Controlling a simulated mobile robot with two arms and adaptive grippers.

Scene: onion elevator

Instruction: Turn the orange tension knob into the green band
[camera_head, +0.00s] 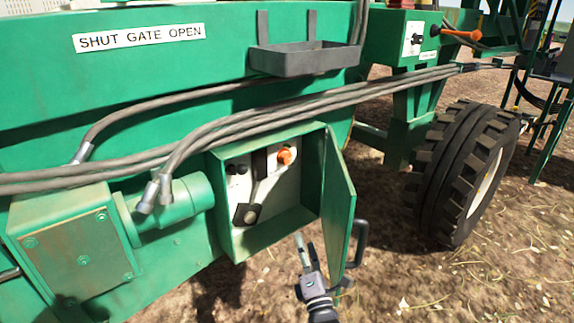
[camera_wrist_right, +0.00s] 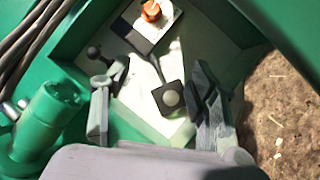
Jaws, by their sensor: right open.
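The orange knob (camera_head: 285,156) sits at the upper right of the white panel inside an open green box on the machine. It also shows at the top of the right wrist view (camera_wrist_right: 151,10). A green band cannot be made out around it. My right gripper (camera_head: 304,243) is open and empty, in front of the box opening near its lower right corner. In the right wrist view its two fingers (camera_wrist_right: 155,105) stand apart, with the panel beyond them and the knob farther up. My left gripper is not in view.
The box's green door (camera_head: 338,208) stands open at the right, close to my right gripper. Hoses (camera_head: 260,112) run above the box. A tyre (camera_head: 465,172) stands on bare ground at the right.

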